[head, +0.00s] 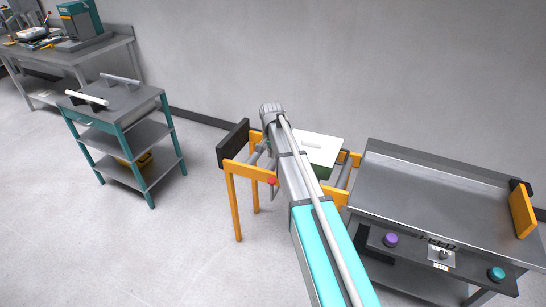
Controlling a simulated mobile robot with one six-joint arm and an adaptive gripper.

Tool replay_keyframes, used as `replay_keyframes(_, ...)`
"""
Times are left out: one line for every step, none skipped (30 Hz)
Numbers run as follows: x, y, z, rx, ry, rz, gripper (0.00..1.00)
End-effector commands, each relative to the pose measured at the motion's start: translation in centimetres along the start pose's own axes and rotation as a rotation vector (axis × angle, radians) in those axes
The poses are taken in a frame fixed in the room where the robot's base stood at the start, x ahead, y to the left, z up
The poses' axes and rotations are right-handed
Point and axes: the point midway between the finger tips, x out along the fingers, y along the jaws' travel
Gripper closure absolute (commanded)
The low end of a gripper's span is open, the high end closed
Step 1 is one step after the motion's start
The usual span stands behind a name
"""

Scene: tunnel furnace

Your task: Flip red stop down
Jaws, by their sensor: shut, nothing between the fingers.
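The yellow roller stand (234,190) is in the middle of the head view. A small red piece (272,181) shows on its near side rail, just left of my arm; it looks like the red stop, but it is too small to tell whether it is up or down. A dark plate (233,143) stands upright at the stand's left end. My arm crosses over the stand from the bottom edge and hides part of its rollers and rail. The fingers of my gripper do not show in this view.
A white-topped green box (312,148) sits on the stand behind my arm. A grey steel feed table (430,190) with a purple knob (390,240) and a teal knob (496,274) adjoins on the right. A shelf cart (115,101) stands left. Floor between is clear.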

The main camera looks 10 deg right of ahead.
Motion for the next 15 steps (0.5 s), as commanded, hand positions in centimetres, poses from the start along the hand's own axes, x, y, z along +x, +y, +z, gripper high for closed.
replay_keyframes(0.7, 0.0, 0.0, 0.000, 0.000, 0.000, 1.00)
replay_keyframes(0.9, 0.0, 0.0, 0.000, 0.000, 0.000, 1.00)
replay_keyframes(1.2, 0.0, 0.0, 0.000, 0.000, 0.000, 1.00)
replay_keyframes(1.4, 0.0, 0.0, -0.001, 0.000, 0.000, 1.00)
replay_keyframes(1.6, 0.0, 0.0, -0.001, 0.000, 0.000, 1.00)
replay_keyframes(1.9, 0.0, 0.0, -0.001, 0.000, 0.000, 1.00)
replay_keyframes(2.2, 0.0, 0.0, -0.001, 0.000, 0.000, 1.00)
replay_keyframes(2.4, 0.0, 0.0, -0.001, 0.000, 0.000, 1.00)
replay_keyframes(2.7, 0.0, 0.0, -0.001, 0.000, 0.000, 1.00)
replay_keyframes(2.9, 0.0, 0.0, -0.001, 0.000, 0.000, 1.00)
replay_keyframes(3.1, 0.0, 0.0, -0.001, 0.000, 0.000, 1.00)
replay_keyframes(3.5, 0.0, 0.0, -0.001, 0.000, 0.000, 1.00)
replay_keyframes(3.7, -0.1, 0.0, -0.001, 0.000, 0.000, 1.00)
replay_keyframes(3.9, -0.1, 0.0, -0.001, 0.000, 0.000, 1.00)
replay_keyframes(4.2, -0.1, 0.0, -0.001, 0.000, 0.000, 1.00)
